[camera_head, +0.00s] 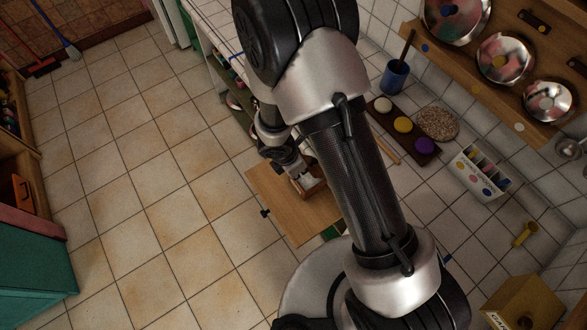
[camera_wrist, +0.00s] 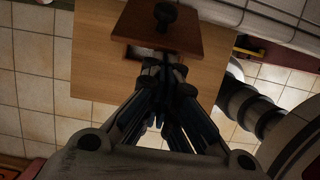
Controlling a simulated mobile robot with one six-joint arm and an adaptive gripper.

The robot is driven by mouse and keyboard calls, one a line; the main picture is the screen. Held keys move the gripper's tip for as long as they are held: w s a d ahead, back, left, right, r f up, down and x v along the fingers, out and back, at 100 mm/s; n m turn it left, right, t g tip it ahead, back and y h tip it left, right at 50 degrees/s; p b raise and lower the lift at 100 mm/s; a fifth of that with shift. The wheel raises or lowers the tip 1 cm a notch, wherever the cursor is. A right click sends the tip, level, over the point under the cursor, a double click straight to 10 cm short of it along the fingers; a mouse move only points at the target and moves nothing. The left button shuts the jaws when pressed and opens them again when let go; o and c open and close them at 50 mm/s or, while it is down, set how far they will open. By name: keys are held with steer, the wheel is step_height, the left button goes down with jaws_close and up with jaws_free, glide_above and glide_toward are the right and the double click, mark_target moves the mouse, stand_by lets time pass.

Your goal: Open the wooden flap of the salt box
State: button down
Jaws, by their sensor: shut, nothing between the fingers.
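The salt box's wooden flap (camera_wrist: 160,30) is a reddish-brown panel with a dark round knob (camera_wrist: 163,13) at the top of the wrist view. Below its near edge a narrow dark and pale strip of the box shows. In the head view the small brown salt box (camera_head: 314,174) stands on a light wooden board (camera_head: 290,214), partly hidden by my arm. My gripper (camera_wrist: 165,62) is shut and empty, its fingertips close to the flap's near edge. Whether they touch it I cannot tell. It also shows at the box in the head view (camera_head: 297,172).
The pull-out board (camera_wrist: 95,65) juts over the tiled floor. On the white-tiled counter are a blue cup (camera_head: 395,78), a dark tray with coloured rounds (camera_head: 403,124) and a white caddy (camera_head: 480,172). Pans (camera_head: 506,58) hang behind. Open floor lies left.

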steer(key=shift+g+y, duration=0.3)
steer(key=shift+y, duration=0.2)
steer(key=w+d+r+p, duration=0.1)
steer(key=p, duration=0.1)
steer(key=d+r+p, duration=0.1)
steer(key=p, duration=0.1)
steer(key=shift+w+d+r, duration=0.25)
steer(key=shift+w+d, duration=0.15)
steer(key=shift+w+d+r+p, duration=0.25)
steer(key=shift+w+d+p, duration=0.35)
steer(key=shift+d+p, duration=0.3)
stand_by(0.3)
